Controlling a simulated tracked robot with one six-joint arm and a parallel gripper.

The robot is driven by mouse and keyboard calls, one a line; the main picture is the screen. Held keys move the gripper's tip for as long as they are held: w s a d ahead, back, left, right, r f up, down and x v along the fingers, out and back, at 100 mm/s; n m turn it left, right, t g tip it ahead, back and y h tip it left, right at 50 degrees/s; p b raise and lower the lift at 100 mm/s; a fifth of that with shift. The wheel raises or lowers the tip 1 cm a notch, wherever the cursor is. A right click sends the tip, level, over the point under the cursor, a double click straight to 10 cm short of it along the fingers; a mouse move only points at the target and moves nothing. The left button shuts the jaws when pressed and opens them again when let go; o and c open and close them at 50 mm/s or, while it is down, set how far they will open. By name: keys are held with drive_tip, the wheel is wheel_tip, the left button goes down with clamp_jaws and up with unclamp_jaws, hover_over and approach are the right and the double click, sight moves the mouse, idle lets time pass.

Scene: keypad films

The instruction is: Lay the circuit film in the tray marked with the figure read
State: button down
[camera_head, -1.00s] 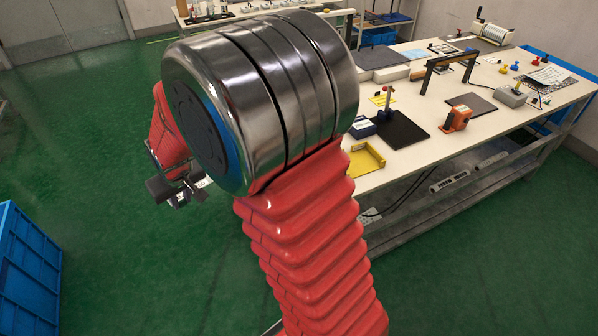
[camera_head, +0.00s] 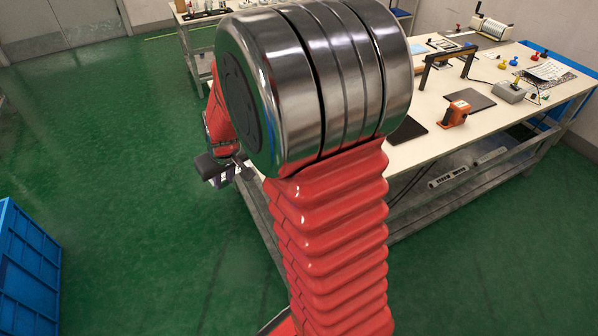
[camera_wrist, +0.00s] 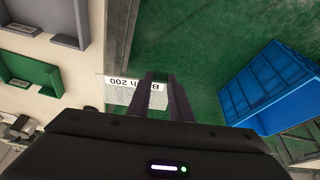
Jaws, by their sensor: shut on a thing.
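The circuit film (camera_wrist: 122,94) shows in the wrist view as a pale, see-through sheet with a white label strip. My gripper (camera_wrist: 158,80) is shut on the film, in front of the green floor beside a pale table edge. A green tray (camera_wrist: 52,78) and a grey tray (camera_wrist: 84,25) lie on the table to the left; I see no readable figure on either. In the head view my gripper (camera_head: 236,172) is small and partly hidden behind my arm.
A long worktable (camera_head: 445,95) with an orange device (camera_head: 455,113), a dark flat plate (camera_head: 472,101) and a black gantry (camera_head: 447,62) stands at right. A blue crate (camera_head: 28,270) stands on the floor at left; a blue crate (camera_wrist: 268,85) also shows in the wrist view. Open green floor lies between.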

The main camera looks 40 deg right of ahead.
drive_tip(key=s+d+r+m, duration=0.1)
drive_tip(key=s+d+m, duration=0.1)
drive_tip(key=s+d, duration=1)
drive_tip(key=d, duration=0.4)
drive_tip(key=shift+s+h, duration=0.4)
drive_tip(key=shift+f, duration=3.35)
drive_tip(key=shift+s+f, duration=0.15)
drive_tip(key=shift+f, duration=0.6)
drive_tip(key=shift+f, duration=0.35)
